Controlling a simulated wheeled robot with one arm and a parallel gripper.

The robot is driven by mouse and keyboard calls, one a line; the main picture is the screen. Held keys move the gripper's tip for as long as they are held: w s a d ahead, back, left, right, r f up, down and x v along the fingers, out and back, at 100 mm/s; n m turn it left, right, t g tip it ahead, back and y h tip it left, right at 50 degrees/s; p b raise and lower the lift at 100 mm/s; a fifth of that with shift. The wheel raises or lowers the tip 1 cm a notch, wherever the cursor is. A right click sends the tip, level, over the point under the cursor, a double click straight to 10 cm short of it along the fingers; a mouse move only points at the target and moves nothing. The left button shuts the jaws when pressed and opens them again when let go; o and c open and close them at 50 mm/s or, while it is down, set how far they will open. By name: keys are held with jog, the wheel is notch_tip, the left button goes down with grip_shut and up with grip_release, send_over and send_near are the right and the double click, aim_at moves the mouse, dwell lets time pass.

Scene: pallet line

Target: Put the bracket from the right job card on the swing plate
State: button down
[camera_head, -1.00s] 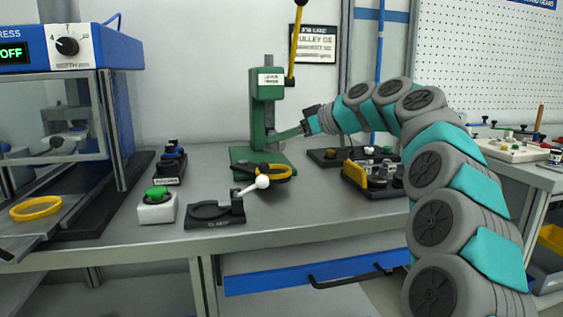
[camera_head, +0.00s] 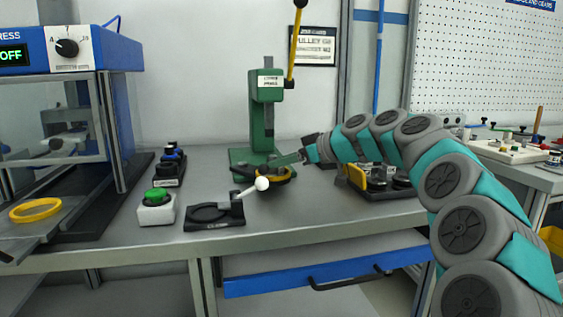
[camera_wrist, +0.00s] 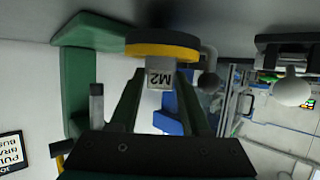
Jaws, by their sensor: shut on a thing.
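My gripper (camera_head: 288,161) is shut on a small light grey bracket marked M2, seen between its green fingers in the wrist view (camera_wrist: 160,76). In the head view the fingers hide the bracket. A round black plate with a yellow rim (camera_head: 270,178), which looks like the swing plate, sits low in front of the green press (camera_head: 265,110). The fingertips are at the plate's right rear side, close above it. Whether the bracket touches it I cannot tell. A job card (camera_head: 314,45) hangs on the wall behind; its small lines are hard to read.
A black fixture with a white ball lever (camera_head: 215,212) stands at the bench front, beside a green push button (camera_head: 158,205). A tray of dark parts (camera_head: 380,180) lies right of the plate. A blue-topped machine (camera_head: 70,50) with a yellow ring (camera_head: 36,210) fills the left.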

jog(key=shift+f, duration=0.1)
jog(key=shift+c, duration=1.8)
grip_release()
jog(key=shift+d+r, duration=0.1)
jog(key=shift+r, duration=0.1)
jog(key=b+v, duration=0.1)
jog(key=v, duration=1)
jog(key=shift+s+d, duration=0.3)
jog(key=shift+r, duration=0.1)
